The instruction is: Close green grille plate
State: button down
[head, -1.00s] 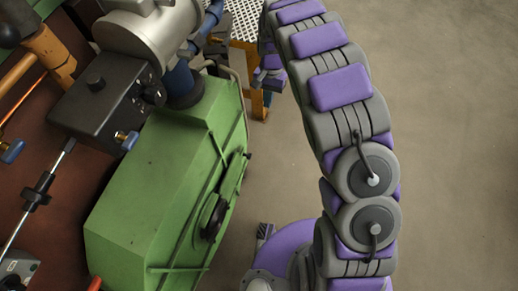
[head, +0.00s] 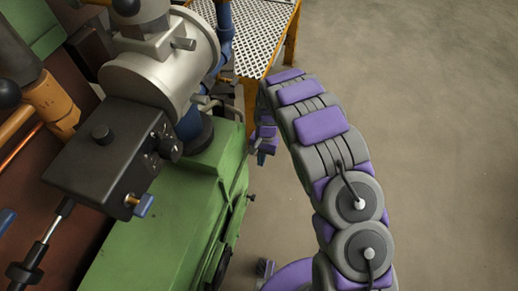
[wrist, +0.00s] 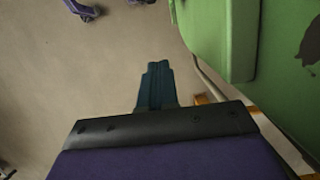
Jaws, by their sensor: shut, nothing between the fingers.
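In the wrist view a green panel (wrist: 217,38) with a rounded lower edge hangs to the right of my gripper (wrist: 157,68). It may be the green grille plate, but no grille openings show on it. A second green surface (wrist: 290,55) with a dark patch lies to its right, with a gap between them. My gripper is shut and empty, its blue fingers apart from the panel, over bare floor in the picture.
A perforated metal platform (head: 255,35) on orange legs stands beyond my arm. A grey motor (head: 165,60) and a black control box (head: 105,160) sit above the green body. A thin pale rail (wrist: 215,85) runs below the panel. The floor at right is clear.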

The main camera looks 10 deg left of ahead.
jog(key=s+f+b, duration=0.2)
jog(key=s+f, duration=0.5)
jog(key=f, duration=0.2)
jog(key=shift+s+a, duration=0.15)
jog(key=shift+a, duration=0.1)
jog(key=shift+a+f, duration=0.1)
jog(key=shift+a, duration=0.05)
